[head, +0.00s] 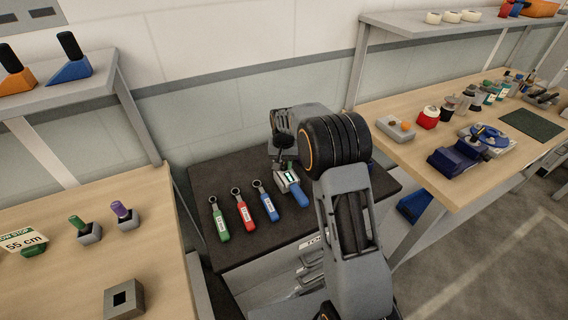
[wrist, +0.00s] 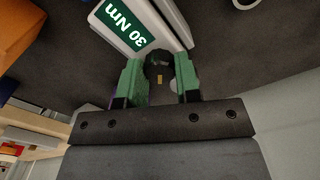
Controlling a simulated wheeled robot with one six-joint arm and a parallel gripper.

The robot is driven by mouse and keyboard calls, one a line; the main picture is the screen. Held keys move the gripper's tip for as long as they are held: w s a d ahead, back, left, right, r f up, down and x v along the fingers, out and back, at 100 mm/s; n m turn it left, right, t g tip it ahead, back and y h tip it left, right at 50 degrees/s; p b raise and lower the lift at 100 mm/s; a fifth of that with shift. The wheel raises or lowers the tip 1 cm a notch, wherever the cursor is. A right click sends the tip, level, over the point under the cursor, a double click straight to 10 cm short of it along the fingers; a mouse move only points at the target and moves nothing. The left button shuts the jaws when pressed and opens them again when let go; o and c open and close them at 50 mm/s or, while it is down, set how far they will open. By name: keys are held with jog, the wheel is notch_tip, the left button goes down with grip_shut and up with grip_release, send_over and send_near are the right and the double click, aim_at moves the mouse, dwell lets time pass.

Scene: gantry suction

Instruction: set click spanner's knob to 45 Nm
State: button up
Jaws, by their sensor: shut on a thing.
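The click spanner (head: 284,184) lies on the dark cabinet top in the head view, with a grey body and a small display. In the wrist view its display (wrist: 124,24) reads 30 Nm in white on green. My gripper (wrist: 159,82) has green fingers, one on each side of the dark round knob (wrist: 158,59), and is shut on it. A small yellowish mark shows on the knob's near side. In the head view my gripper (head: 283,163) is at the spanner's far end, and my arm partly hides it.
Green (head: 219,222), red (head: 244,214) and blue (head: 267,204) ring-ended tools lie in a row left of the spanner on the cabinet top (head: 262,240). Wooden benches stand at left (head: 60,270) and right (head: 400,160). The cabinet's front strip is clear.

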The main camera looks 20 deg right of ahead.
aim_at(284, 165)
jog(key=n, duration=0.3)
jog(key=shift+n, duration=2.1)
jog(key=o, duration=0.9)
jog(key=shift+o, duration=0.2)
jog(key=shift+r, duration=0.15)
notch_tip(284, 165, up, 14)
jog(key=shift+f, duration=0.2)
